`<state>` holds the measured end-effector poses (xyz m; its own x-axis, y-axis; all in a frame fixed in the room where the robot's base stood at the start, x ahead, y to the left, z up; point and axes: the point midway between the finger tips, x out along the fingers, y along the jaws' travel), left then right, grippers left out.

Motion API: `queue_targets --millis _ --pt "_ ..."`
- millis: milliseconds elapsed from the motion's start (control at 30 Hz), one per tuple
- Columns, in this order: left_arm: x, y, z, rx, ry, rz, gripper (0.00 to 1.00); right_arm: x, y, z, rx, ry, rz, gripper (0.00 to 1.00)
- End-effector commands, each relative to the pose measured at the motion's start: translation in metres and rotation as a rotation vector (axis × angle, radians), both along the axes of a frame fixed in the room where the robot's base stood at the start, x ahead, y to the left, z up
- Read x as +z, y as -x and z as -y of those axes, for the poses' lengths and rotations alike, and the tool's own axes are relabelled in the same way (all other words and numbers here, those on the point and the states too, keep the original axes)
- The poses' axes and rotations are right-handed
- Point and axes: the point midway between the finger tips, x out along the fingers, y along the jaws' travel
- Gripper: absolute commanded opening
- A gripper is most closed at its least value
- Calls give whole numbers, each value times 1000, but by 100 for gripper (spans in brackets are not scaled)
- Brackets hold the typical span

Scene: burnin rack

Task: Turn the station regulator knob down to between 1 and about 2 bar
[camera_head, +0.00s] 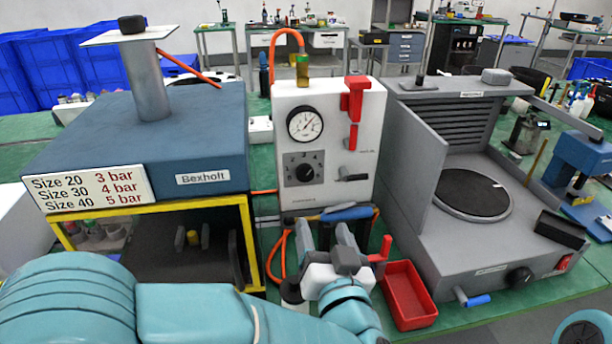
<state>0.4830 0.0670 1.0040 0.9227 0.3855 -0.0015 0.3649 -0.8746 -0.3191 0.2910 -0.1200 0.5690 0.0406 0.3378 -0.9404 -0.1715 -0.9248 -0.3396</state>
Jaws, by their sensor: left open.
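The station regulator is a light panel (345,105) standing upright on the bench in the middle of the view. Its round pressure gauge (304,125) has a white face, and the needle reading is too small to tell. My left gripper (336,233) is open, in front of and below the panel, apart from the knob. Nothing clearly shows between its fingers. My right gripper is not in view.
A blue-handled tool (346,213) lies below the panel. A red tray (408,294) is right of my gripper. The blue Bexholt press (205,130) and grey machine (440,240) flank the panel.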

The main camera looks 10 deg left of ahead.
Motion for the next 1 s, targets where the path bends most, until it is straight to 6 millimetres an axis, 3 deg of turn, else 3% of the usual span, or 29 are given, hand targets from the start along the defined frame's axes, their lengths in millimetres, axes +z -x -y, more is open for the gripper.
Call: queue_targets --millis 167,600,800,1000 --pt "0 -25 -12 6 2 0 65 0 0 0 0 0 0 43" --pt "0 -119 -52 4 0 -1 65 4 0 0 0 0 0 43" --pt "0 -142 -60 2 0 0 65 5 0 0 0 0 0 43" --pt "0 -147 -62 0 -1 0 65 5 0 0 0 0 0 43"
